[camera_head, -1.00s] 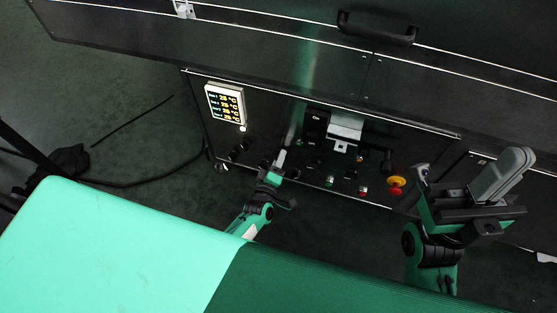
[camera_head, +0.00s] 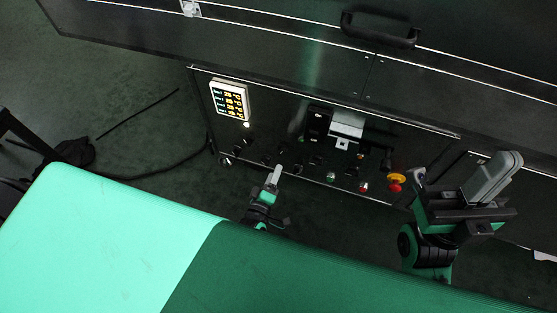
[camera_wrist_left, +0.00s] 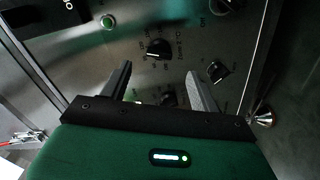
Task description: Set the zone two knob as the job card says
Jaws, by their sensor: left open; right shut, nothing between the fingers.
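The zone two knob (camera_wrist_left: 158,48) is a black knob with a white pointer mark on the dark panel in the left wrist view, with a dial scale around it and a label beside it that seems to read Zone 2. My left gripper (camera_wrist_left: 158,72) is open, its two fingers apart below the knob in the picture, not closed on it. In the head view my left gripper (camera_head: 277,172) is in front of the lower panel, near the small dark knobs. My right gripper (camera_head: 488,180) is shut and empty at the right. No readable job card shows.
A display (camera_head: 229,100) with several amber readings is at the panel's left. Another knob (camera_wrist_left: 217,70) sits to the right of the zone two knob. A red and yellow emergency stop (camera_head: 396,182) is near my right gripper. A green belt (camera_head: 110,240) fills the foreground.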

